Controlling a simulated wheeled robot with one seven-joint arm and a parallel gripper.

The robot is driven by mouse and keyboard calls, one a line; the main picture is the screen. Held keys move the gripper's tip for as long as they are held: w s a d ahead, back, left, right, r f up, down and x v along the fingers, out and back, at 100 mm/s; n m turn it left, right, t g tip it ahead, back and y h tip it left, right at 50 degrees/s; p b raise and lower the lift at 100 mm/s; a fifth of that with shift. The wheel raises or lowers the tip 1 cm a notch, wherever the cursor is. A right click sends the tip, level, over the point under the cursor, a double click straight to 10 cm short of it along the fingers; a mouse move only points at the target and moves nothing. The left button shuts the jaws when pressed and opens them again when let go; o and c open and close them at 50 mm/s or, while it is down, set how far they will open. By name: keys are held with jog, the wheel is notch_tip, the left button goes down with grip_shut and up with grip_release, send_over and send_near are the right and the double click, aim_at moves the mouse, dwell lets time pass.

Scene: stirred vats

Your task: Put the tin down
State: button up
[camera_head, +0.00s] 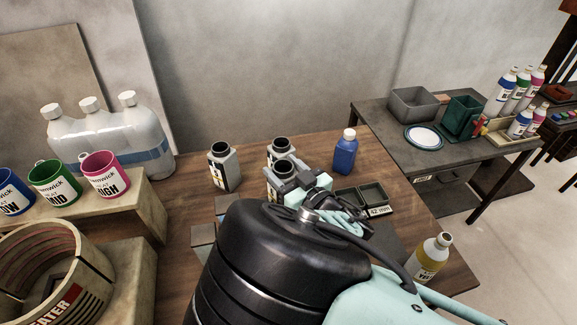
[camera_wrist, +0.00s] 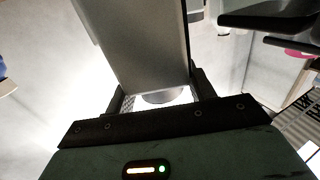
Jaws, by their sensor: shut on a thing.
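My gripper (camera_head: 298,184) is shut on a grey rectangular tin with a dark round mouth (camera_head: 281,172). In the wrist view the tin's plain grey side (camera_wrist: 150,45) fills the space between the two fingers (camera_wrist: 160,92). The tin looks upright in the head view. My arm hides its lower part, so I cannot tell whether it touches the table. Two similar tins are near: one (camera_head: 224,168) stands to the left on the wooden table (camera_head: 185,165), and another (camera_head: 278,147) is close behind the held one.
A blue bottle (camera_head: 345,153) stands behind right, and a dark tray labelled 42 mm (camera_head: 373,194) lies right of my gripper. A yellow bottle (camera_head: 429,259) is at the right edge. Pink (camera_head: 104,174), green and blue mugs stand on a raised block at left. Table between left tin and block is clear.

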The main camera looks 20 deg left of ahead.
jog(key=shift+f, duration=1.55)
jog(key=o, duration=1.4)
jog(key=b+v, duration=0.3)
jog(key=v, duration=0.9)
jog(key=shift+r, duration=0.2)
jog(key=shift+w, duration=0.1)
